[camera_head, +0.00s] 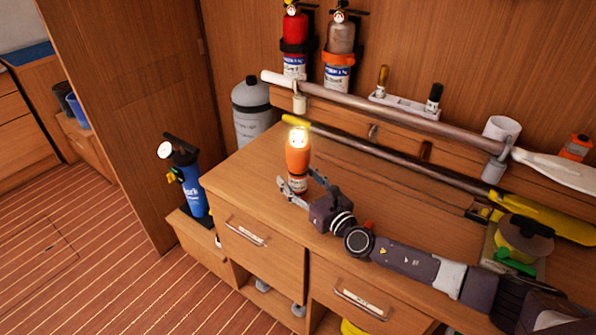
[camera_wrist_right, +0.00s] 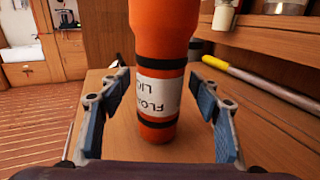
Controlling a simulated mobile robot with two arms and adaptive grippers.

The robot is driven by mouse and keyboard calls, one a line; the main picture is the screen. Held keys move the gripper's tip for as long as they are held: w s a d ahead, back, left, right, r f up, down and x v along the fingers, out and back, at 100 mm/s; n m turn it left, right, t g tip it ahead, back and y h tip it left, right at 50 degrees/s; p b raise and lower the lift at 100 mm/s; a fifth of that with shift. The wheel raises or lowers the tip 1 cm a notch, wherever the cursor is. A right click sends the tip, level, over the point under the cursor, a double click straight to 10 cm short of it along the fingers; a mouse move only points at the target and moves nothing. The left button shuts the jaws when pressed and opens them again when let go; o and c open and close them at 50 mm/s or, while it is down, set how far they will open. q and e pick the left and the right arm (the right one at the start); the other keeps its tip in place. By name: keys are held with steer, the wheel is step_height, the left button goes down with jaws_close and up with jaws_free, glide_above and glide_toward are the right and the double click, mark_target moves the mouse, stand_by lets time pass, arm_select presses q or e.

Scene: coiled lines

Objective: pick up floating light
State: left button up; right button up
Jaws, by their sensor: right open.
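The floating light (camera_head: 298,160) is an orange cylinder with a glowing top and a white label. It stands upright on the wooden cabinet top near its left end. In the right wrist view the floating light (camera_wrist_right: 157,60) stands between the fingers, with dark bands and part of its label showing; its top is cut off. My right gripper (camera_head: 305,187) is open, with its fingers on either side of the light's lower part. In the right wrist view, gaps show between the light and both fingers of the gripper (camera_wrist_right: 160,110). My left gripper is not in view.
Two extinguishers, one red (camera_head: 294,40) and one silver (camera_head: 340,55), hang on the wall. A grey cylinder (camera_head: 252,108) stands behind the cabinet's left end.

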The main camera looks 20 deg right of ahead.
steer(key=shift+c, duration=0.3)
jaws_close()
steer(key=shift+r, duration=0.15)
